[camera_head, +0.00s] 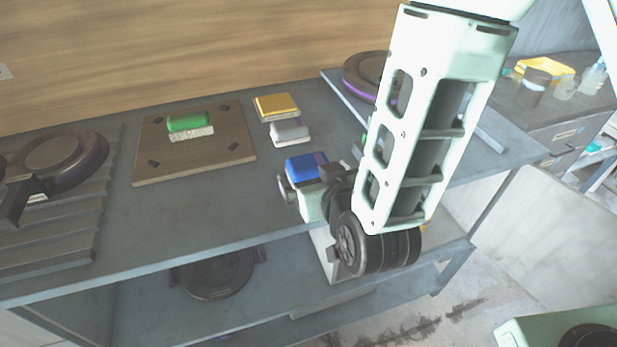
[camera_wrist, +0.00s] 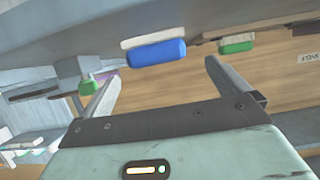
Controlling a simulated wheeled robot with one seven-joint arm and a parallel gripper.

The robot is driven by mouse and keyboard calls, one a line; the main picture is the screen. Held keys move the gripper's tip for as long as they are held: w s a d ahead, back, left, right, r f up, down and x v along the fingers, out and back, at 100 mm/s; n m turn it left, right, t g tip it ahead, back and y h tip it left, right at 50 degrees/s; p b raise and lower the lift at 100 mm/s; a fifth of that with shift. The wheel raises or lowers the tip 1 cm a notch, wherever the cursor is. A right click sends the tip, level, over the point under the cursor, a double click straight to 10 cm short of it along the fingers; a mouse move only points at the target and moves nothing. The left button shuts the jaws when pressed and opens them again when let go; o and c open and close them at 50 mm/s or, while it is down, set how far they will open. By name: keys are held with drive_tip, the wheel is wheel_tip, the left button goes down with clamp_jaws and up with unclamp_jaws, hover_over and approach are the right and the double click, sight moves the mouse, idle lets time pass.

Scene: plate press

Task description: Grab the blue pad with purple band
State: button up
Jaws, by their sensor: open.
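The blue pad (camera_head: 303,168) lies on the grey table near its front edge, just beyond my gripper (camera_head: 300,180). In the wrist view the blue pad (camera_wrist: 157,54) has a whitish layer along one side; I cannot make out a purple band on it. My gripper (camera_wrist: 160,70) is open and empty. Its two fingers stand wide apart, with the pad ahead between their directions. I cannot tell any contact with the pad. My arm hides part of the table to the right of the pad in the head view.
A yellow pad (camera_head: 277,105) and a white pad (camera_head: 289,131) lie behind the blue one. A green pad (camera_head: 190,121) is on a brown board (camera_head: 150,175). A round dark device (camera_head: 62,165) stands left. The tabletop between the board and front edge is clear.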

sight(310, 165)
drive_tip(key=shift+p+x, duration=0.6)
drive_tip(key=shift+x, duration=2.75)
drive_tip(key=shift+d, duration=0.15)
drive_tip(key=c, duration=1)
